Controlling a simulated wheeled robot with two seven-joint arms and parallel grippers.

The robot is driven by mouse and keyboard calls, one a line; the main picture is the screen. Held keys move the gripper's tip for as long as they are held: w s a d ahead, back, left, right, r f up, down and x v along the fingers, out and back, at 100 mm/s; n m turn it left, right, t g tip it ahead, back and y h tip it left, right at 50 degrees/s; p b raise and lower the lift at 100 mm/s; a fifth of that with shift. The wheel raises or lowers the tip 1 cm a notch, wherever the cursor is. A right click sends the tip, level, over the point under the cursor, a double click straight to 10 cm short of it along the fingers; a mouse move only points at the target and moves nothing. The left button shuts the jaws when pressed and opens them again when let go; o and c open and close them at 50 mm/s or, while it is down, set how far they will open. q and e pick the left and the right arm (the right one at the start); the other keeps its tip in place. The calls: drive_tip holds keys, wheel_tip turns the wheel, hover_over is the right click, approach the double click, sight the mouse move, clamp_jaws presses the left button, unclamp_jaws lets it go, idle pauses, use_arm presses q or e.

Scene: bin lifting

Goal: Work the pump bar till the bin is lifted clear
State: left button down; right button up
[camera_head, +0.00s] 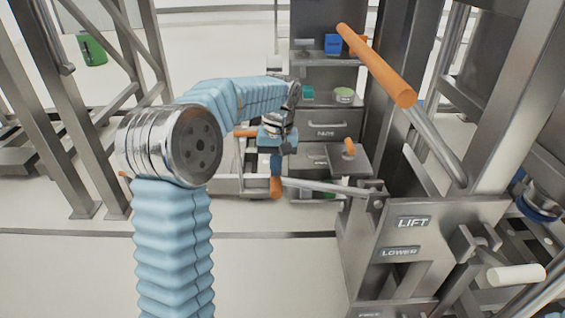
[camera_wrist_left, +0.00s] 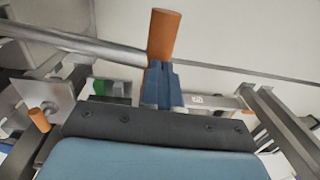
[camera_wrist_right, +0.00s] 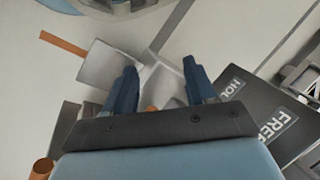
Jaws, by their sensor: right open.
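My left gripper (camera_head: 277,158) reaches over from the left, with its fingers close together around an orange grip (camera_head: 276,188). This grip is on the end of a thin metal bar (camera_head: 325,186) coming from the grey LIFT/LOWER panel (camera_head: 450,225). In the left wrist view the grip (camera_wrist_left: 165,33) stands up past the blue fingers (camera_wrist_left: 160,85). A larger bar with a long orange handle (camera_head: 378,68) slants up above the panel, untouched. My right gripper (camera_wrist_right: 160,85) is open and empty. I cannot pick out the bin.
A drawer cabinet (camera_head: 325,125) with small items on its shelf stands behind my left gripper. A white handle (camera_head: 515,276) sticks out at the lower right. The floor at front left is clear.

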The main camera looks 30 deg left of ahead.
use_arm(q)
wheel_tip(320, 180, down, 12)
drive_tip(key=s+a+t+h+b, duration=0.1)
drive_tip(key=h+b, duration=0.1)
drive_tip(key=b, duration=0.5)
drive_tip(key=shift+s+a+f+t, duration=0.2)
drive_tip(key=shift+s+a+t, duration=0.05)
drive_tip(key=shift+a+t, duration=0.1)
use_arm(e)
wheel_tip(320, 180, down, 8)
drive_tip(key=d, duration=0.1)
drive_tip(key=shift+w+d, duration=0.3)
use_arm(q)
drive_tip(key=s+a+r+p, duration=0.1)
drive_tip(key=r+p, duration=0.2)
drive_tip(key=r, duration=0.4)
drive_tip(key=a+r+p, duration=0.2)
drive_tip(key=r, duration=0.6)
drive_tip(key=shift+s+a+p, duration=0.3)
drive_tip(key=shift+s+p, duration=0.1)
use_arm(e)
drive_tip(key=r, duration=0.2)
drive_tip(key=a+r, duration=0.1)
drive_tip(key=s+r, duration=0.1)
drive_tip(key=r, duration=0.1)
drive_tip(key=shift+a+r, duration=0.15)
drive_tip(key=shift+r, duration=0.15)
use_arm(q)
drive_tip(key=shift+d, duration=0.1)
